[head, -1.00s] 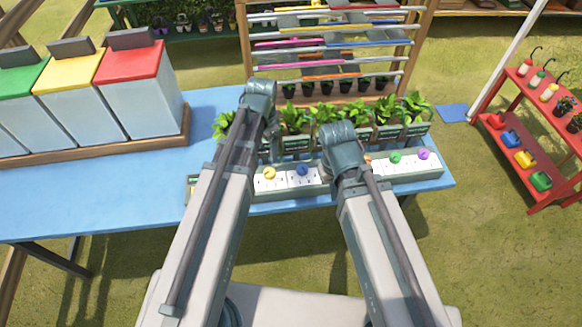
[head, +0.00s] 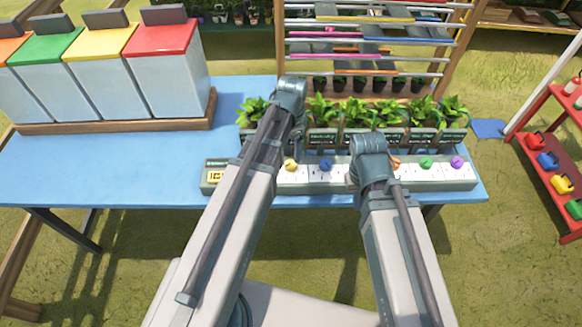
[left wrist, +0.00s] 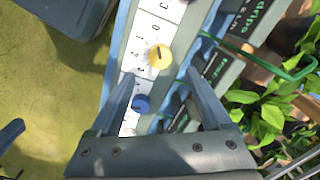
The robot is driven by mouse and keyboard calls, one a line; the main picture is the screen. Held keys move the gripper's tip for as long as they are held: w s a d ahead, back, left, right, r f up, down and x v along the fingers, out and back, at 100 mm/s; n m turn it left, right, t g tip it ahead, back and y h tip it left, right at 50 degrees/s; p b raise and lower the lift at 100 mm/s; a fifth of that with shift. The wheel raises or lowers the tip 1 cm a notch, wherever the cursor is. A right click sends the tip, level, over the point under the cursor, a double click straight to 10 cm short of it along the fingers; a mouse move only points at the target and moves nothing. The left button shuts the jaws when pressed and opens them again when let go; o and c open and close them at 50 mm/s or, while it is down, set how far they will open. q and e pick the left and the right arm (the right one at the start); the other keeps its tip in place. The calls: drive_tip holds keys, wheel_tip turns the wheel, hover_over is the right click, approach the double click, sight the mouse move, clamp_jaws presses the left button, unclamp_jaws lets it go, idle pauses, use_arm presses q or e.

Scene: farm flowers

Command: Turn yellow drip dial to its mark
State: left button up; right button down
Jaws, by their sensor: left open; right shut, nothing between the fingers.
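The yellow dial (head: 291,165) is a round knob on the long pale dial panel (head: 470,182) along the table's front. In the left wrist view the yellow dial (left wrist: 160,57) has a short dark pointer line, with printed numbers beside it on white. My left gripper (left wrist: 161,74) is open above the panel, its fingers on either side of the dial in the picture; no contact is clear. In the head view its fingers are mostly hidden by my arm. My right arm ends (head: 370,150) over the panel, right of the blue dial (head: 326,165); its fingers are largely hidden.
Orange, green (head: 426,163) and purple (head: 457,162) dials sit further right on the panel. Potted plants (head: 322,112) with dark labels stand right behind it. Bins with coloured lids (head: 165,60) stand at the left. The blue table (head: 100,165) is clear at front left.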

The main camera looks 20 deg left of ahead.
sight(291, 163)
use_arm(q)
wheel_tip(291, 163, down, 8)
drive_tip(key=b, duration=0.6)
drive_tip(key=shift+a+r, duration=0.1)
drive_tip(key=shift+r, duration=0.15)
clamp_jaws()
